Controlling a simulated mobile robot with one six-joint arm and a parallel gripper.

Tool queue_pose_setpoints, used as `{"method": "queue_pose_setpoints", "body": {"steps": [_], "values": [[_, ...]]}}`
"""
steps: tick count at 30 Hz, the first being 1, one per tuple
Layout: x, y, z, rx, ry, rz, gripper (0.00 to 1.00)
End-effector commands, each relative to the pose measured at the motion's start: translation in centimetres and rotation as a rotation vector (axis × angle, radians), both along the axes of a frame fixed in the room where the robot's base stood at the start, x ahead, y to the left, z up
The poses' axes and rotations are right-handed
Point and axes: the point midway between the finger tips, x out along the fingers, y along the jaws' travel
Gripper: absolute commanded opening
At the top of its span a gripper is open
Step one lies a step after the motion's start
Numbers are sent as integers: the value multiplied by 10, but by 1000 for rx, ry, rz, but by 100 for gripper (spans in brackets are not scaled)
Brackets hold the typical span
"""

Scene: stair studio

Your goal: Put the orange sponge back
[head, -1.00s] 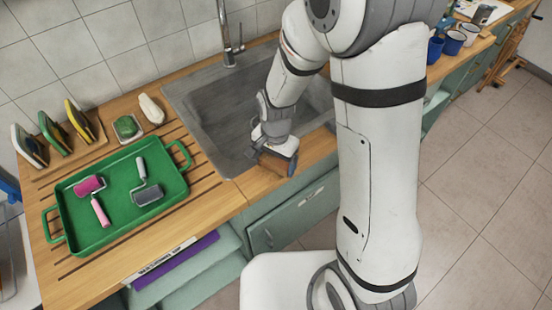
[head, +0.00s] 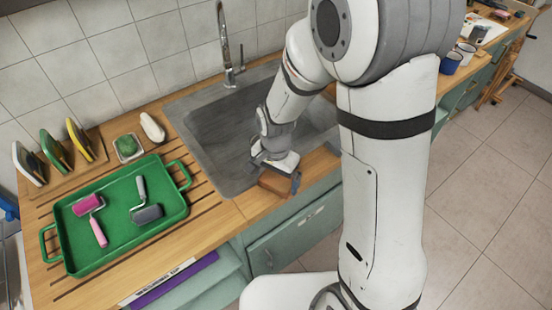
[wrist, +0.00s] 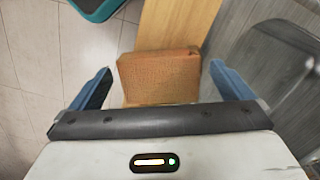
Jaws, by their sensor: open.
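The orange sponge (wrist: 158,77) is a brownish-orange block lying on the wooden counter edge in front of the sink. In the head view the sponge (head: 275,184) shows just below my gripper (head: 280,170), partly covered by it. In the wrist view my gripper (wrist: 158,88) is open, with one blue finger on each side of the sponge. Gaps show between both fingers and the sponge, so it is not gripped. In the head view a small green sponge-like item (head: 128,147) sits in a white dish on the counter at the left.
A grey sink (head: 225,140) lies behind my gripper. A green tray (head: 75,262) with two rollers stands on the left counter. Several upright sponges or brushes (head: 54,150) stand in a wooden holder behind it. Blue and white cups (head: 450,63) stand far right.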

Motion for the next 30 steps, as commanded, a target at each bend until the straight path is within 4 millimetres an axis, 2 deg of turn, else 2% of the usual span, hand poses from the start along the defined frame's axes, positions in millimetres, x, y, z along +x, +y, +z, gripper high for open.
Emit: {"method": "queue_pose_setpoints", "body": {"steps": [9,12,16,23,26,30], "values": [[3,-1,67,2,-7,0,100],[3,-2,84,1,-6,0,100],[3,-2,98,1,-3,-1,100],[2,-5,107,1,-4,4,100],[-3,-16,118,8,-29,38,100],[-23,-51,145,15,-100,154,100]]}}
